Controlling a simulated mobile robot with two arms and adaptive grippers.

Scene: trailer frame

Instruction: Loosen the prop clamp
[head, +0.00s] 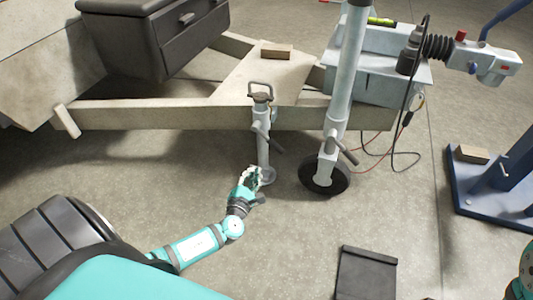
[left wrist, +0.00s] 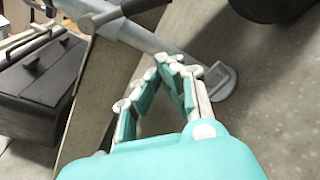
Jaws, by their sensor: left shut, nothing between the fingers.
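The prop (head: 263,150) is a grey tube standing upright at the trailer frame, with a loop handle on top and a round foot on the floor. Its clamp (head: 262,128) sits at frame height, with a short lever slanting down to the right. My left gripper (head: 250,178) is low beside the prop's lower tube, well below the clamp. Its fingers are together with nothing between them, also in the left wrist view (left wrist: 172,66). There the prop's tube and foot plate (left wrist: 221,82) lie beyond the fingertips. My right gripper is out of view.
The jockey wheel (head: 324,176) stands right of the prop, with its own lever. The trailer frame (head: 180,113) runs behind the prop. A dark toolbox (head: 180,42) sits on the trailer. A blue stand (head: 498,190) is at right. The floor in front is mostly clear.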

